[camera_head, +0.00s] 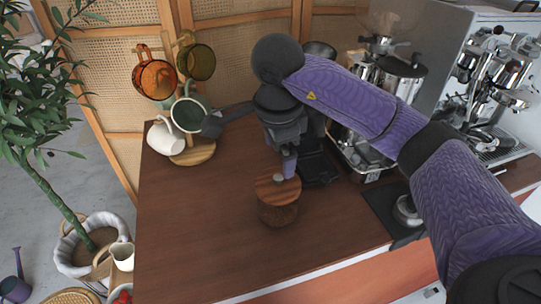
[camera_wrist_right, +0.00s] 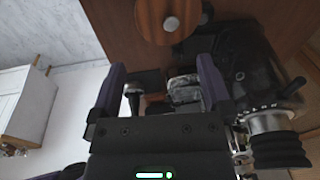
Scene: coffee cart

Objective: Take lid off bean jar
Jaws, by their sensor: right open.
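The bean jar (camera_head: 278,212) stands upright on the brown counter, its body brown. Its round wooden lid (camera_head: 268,188) sits on top, with a small pale knob (camera_head: 278,178) in the middle. In the right wrist view the lid (camera_wrist_right: 150,18) and its knob (camera_wrist_right: 171,24) show at the top, beyond the fingertips. My right gripper (camera_head: 289,166) is open and empty, just behind and above the lid in the head view. In the wrist view its purple fingers (camera_wrist_right: 161,76) are spread apart, with the knob outside them. My left gripper is not in view.
A mug rack (camera_head: 192,152) with several mugs stands at the back left. A black tray (camera_head: 318,168) lies right of the jar. Metal coffee equipment (camera_head: 495,85) fills the right. The counter (camera_head: 190,225) left of the jar is clear.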

